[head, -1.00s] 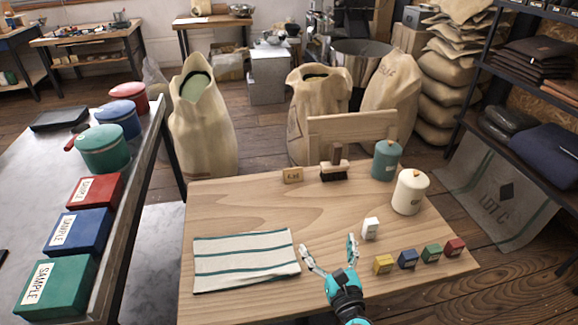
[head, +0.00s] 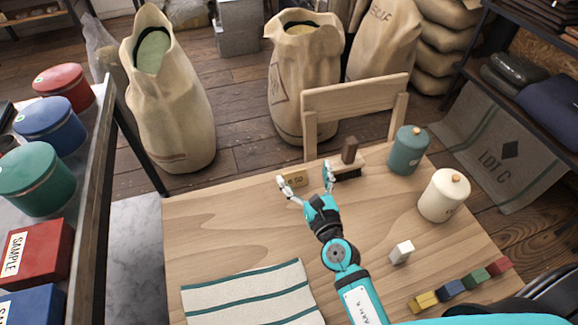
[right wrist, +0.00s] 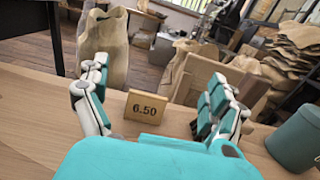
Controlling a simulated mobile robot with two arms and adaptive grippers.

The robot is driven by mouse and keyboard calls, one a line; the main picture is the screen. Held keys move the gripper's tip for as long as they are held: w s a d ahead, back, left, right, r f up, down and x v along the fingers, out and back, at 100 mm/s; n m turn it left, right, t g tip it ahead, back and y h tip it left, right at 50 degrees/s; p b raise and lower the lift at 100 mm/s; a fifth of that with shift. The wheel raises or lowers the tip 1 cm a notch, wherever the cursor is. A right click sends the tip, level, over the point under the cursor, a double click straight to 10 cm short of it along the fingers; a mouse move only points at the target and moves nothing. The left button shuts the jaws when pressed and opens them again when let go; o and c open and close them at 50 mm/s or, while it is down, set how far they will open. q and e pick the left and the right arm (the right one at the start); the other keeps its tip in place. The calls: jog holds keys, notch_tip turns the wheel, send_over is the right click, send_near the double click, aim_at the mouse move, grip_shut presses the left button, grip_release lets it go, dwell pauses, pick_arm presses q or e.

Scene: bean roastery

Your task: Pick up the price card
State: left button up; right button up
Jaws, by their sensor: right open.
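The price card (head: 293,179) is a small tan wooden block near the far edge of the table. In the right wrist view the card (right wrist: 145,106) reads "6.50" and stands upright, leaning back a little. My right gripper (head: 307,184) is open just in front of the card. In the right wrist view its two fingers (right wrist: 160,105) are spread, with the card showing between them, nearer the left finger. The left finger covers part of the card in the head view. I cannot tell whether a finger touches it. My left gripper is not in view.
A white block (head: 401,252), several coloured blocks and a striped cloth (head: 250,298) are nearer. A chair (head: 352,100) stands behind the table (head: 220,225).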

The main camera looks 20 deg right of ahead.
jog(key=b, duration=0.3)
send_near(295, 174)
jog(key=shift+w+r, duration=0.95)
jog(key=shift+w, duration=0.2)
jog(key=shift+f, duration=0.8)
jog(key=shift+w+a, duration=0.1)
jog(key=shift+w, duration=1.5)
jog(key=w, duration=0.4)
jog(key=shift+w+a+p, duration=0.1)
jog(key=shift+w+p, duration=0.05)
jog(key=shift+p, duration=0.2)
jog(key=shift+w+f, duration=0.1)
jog(key=shift+w, duration=0.1)
jog(key=shift+c, duration=0.6)
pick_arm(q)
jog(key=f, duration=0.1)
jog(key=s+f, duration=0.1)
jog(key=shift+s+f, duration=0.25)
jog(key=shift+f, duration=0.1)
pick_arm(e)
jog(key=c, duration=0.9)
